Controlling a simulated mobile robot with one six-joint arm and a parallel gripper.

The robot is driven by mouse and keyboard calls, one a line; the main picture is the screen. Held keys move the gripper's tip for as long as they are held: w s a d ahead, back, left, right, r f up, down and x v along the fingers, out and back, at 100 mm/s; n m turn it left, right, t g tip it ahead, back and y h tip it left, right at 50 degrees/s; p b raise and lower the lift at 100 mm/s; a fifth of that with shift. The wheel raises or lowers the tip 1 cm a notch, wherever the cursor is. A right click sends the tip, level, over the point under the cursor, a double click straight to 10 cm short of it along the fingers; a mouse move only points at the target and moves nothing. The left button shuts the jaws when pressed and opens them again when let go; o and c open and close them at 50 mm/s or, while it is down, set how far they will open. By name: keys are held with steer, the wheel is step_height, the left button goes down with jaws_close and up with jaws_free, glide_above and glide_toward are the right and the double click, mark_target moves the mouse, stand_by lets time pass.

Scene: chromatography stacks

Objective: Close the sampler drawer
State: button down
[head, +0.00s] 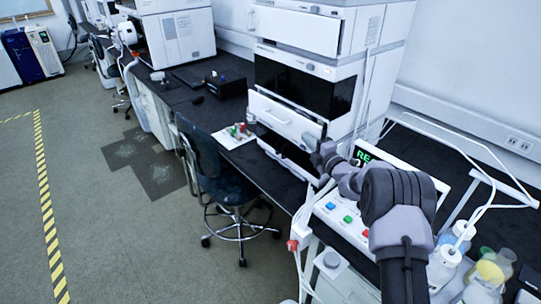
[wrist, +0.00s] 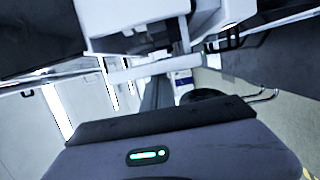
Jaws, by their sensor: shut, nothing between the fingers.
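The white instrument stack (head: 345,95) stands on the dark bench. A white drawer (head: 285,118) low in it juts out from the stack's face, with a dark gap around it. I take this as the sampler drawer. My gripper (head: 319,146) is shut and empty at the right end of this drawer's front, close to its lower corner; I cannot tell whether it touches. In the wrist view a white drawer-like part (wrist: 160,25) hangs just ahead of my gripper's dark housing; the fingertips are not clear there.
A higher white front (head: 298,30) also juts from the stack. A control box (head: 345,215) with coloured buttons and a display stands on the right, near bottles (head: 458,235) and tubing. A chair (head: 225,170) stands left of the bench. The floor further left is clear.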

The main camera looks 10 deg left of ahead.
mark_target(316, 134)
steer(key=w+d, duration=0.2)
steer(key=w, duration=0.1)
steer(key=shift+d, duration=0.3)
steer(key=shift+r, duration=0.1)
steer(key=shift+d+r, duration=0.15)
